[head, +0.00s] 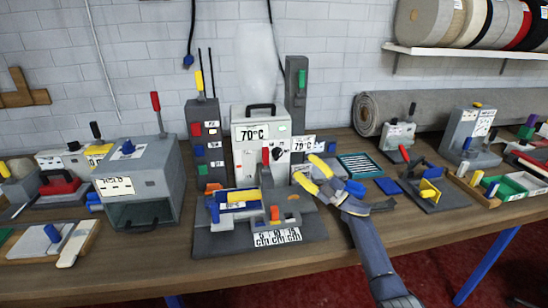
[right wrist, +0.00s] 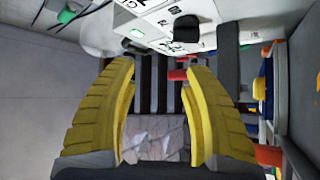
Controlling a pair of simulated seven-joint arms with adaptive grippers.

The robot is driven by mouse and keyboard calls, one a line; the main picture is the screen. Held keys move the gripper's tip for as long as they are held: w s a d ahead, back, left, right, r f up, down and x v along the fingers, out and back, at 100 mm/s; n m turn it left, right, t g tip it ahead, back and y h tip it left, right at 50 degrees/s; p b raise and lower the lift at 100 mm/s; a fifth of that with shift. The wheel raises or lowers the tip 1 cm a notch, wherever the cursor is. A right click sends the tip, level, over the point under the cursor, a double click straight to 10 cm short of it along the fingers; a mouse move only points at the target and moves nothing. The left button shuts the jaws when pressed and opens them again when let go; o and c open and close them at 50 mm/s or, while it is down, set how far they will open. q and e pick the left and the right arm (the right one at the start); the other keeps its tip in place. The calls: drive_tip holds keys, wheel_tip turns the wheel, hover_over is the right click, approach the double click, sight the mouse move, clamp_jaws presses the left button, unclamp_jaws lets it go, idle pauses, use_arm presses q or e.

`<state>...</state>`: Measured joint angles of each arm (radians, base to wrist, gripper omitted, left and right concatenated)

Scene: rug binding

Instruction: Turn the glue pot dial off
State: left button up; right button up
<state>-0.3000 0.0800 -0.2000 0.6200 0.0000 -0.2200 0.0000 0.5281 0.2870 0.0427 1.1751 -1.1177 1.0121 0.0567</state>
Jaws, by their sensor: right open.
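The glue pot (head: 246,165) is a white box with a black handle on top and a 70°C display, standing at the back middle of the bench. A black dial (head: 276,153) sits on its front; it also shows as a black knob in the right wrist view (right wrist: 187,28). I cannot read its setting. My right gripper (head: 304,166), with yellow fingers, is open and empty, just right of the pot's front. In the right wrist view the open fingers (right wrist: 160,70) stand apart from the dial. My left gripper is not in view.
A red-knobbed lever (head: 265,156) stands close to the dial. A grey fixture with a blue and yellow clamp (head: 240,197) is in front of the pot. A grey post (head: 296,95) rises behind, and a grey oven-like box (head: 136,185) stands left. Pale vapour hangs above the pot.

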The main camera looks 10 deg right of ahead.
sight(279, 156)
drive_tip(key=shift+n+g+h, duration=0.3)
drive_tip(key=shift+n+h, duration=0.3)
drive_tip(key=shift+h, duration=0.1)
drive_tip(key=shift+w+a+r, duration=0.15)
drive_tip(key=shift+w+a, duration=1.75)
drive_tip(key=shift+w, duration=0.15)
drive_tip(key=shift+w+a+r, duration=0.15)
drive_tip(key=shift+w+a, duration=1.7)
drive_tip(key=shift+w, duration=0.2)
drive_tip(key=shift+c, duration=0.4)
drive_tip(key=c, duration=0.8)
